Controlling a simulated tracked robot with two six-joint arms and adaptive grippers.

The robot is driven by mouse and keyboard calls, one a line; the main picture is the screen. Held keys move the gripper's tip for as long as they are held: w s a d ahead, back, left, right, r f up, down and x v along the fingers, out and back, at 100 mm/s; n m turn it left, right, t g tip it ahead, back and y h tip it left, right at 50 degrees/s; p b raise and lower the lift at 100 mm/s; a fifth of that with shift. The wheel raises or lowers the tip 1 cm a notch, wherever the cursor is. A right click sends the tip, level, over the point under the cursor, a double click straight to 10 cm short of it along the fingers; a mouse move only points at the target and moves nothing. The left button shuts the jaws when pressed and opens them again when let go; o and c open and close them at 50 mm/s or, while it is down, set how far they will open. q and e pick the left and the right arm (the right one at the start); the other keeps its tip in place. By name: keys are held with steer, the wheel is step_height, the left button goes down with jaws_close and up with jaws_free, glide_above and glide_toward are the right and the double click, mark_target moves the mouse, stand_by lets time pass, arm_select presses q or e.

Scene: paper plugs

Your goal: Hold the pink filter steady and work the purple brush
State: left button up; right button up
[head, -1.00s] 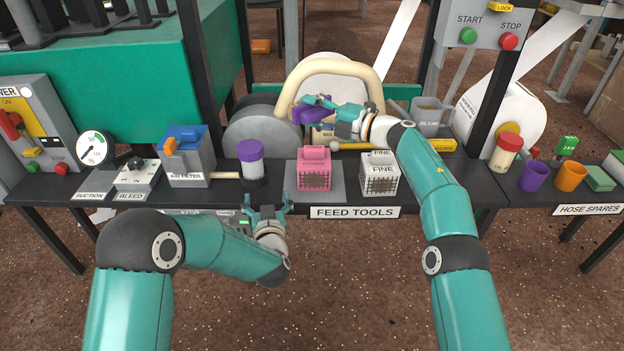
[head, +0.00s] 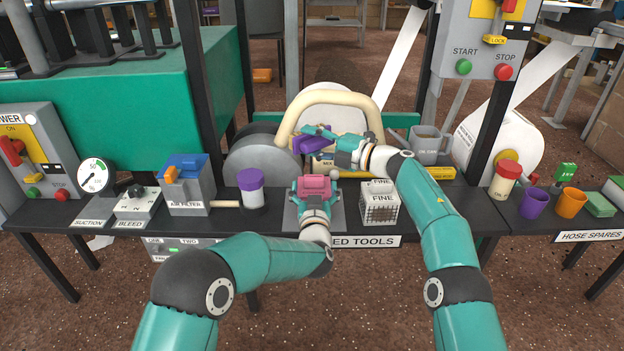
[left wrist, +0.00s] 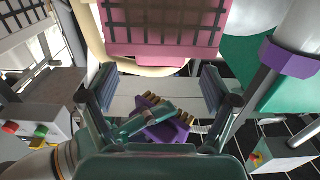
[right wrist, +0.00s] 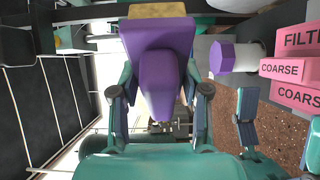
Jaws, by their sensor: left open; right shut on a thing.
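The pink filter (head: 314,184) stands on a grey mat on the bench. In the left wrist view its pink face with a dark grid (left wrist: 165,25) fills the top. My left gripper (head: 315,189) is at the filter's front, its fingers spread to either side; it is open, and contact cannot be told. My right gripper (right wrist: 158,98) is shut on the purple brush (right wrist: 160,65), whose tan bristle end shows at the top of the right wrist view. In the head view the brush (head: 310,138) is held behind the filter, apart from it.
A white FINE filter (head: 380,205) stands right of the pink one. A purple-lidded jar (head: 251,188) stands to the left. A cream hoop handle (head: 335,75) rises behind the brush. The FEED TOOLS label is on the bench's front edge, partly covered by my left arm.

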mark_target(314, 181)
arm_select(q)
steer(key=shift+w, duration=2.15)
steer(key=c, duration=1.3)
